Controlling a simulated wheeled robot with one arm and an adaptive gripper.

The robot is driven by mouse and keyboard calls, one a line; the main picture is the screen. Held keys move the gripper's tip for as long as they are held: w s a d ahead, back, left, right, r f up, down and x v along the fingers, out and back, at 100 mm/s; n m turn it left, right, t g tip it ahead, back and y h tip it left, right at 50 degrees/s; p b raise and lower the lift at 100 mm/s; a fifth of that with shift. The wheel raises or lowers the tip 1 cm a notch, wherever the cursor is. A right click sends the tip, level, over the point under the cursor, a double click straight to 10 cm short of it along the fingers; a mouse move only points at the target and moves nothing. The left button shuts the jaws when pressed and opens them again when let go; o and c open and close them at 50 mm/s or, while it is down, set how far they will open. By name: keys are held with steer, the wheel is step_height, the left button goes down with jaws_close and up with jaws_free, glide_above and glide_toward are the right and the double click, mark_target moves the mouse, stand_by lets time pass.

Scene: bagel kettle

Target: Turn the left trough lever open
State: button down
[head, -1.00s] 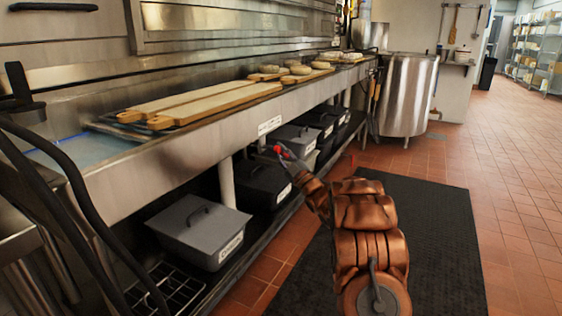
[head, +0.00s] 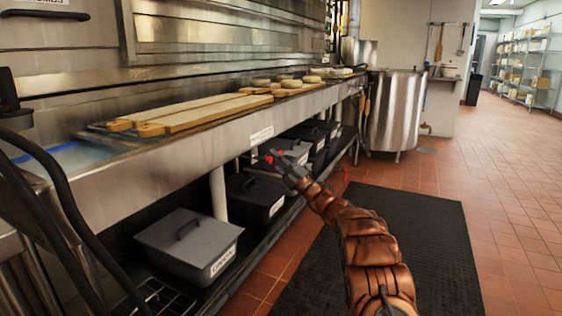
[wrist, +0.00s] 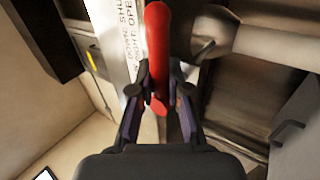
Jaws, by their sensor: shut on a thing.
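The red lever (wrist: 156,28) stands lengthwise in the wrist view, in front of a white label plate with partly readable words such as "SHU" and "OPE". My gripper (wrist: 159,72) is shut on it, one dark finger on each side. In the head view my gripper (head: 271,157) is small, at the front face of the steel trough (head: 205,145), just below a white label. Bits of red show at its tip. The lever's pivot and its exact angle are hidden or too small to tell there.
Grey and black lidded bins (head: 190,242) stand on the shelf under the trough. Wooden boards (head: 200,112) and bagels lie on top. A steel kettle (head: 396,110) stands farther back. A dark floor mat (head: 425,235) and open tiles are at right.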

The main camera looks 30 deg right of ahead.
steer(key=shift+d+r+n, duration=0.1)
steer(key=shift+d+n, duration=0.05)
steer(key=shift+n, duration=0.15)
steer(key=c, duration=1.1)
jaws_free()
steer(key=shift+g+y, duration=0.3)
steer(key=shift+y, duration=0.1)
steer(key=v, duration=1.2)
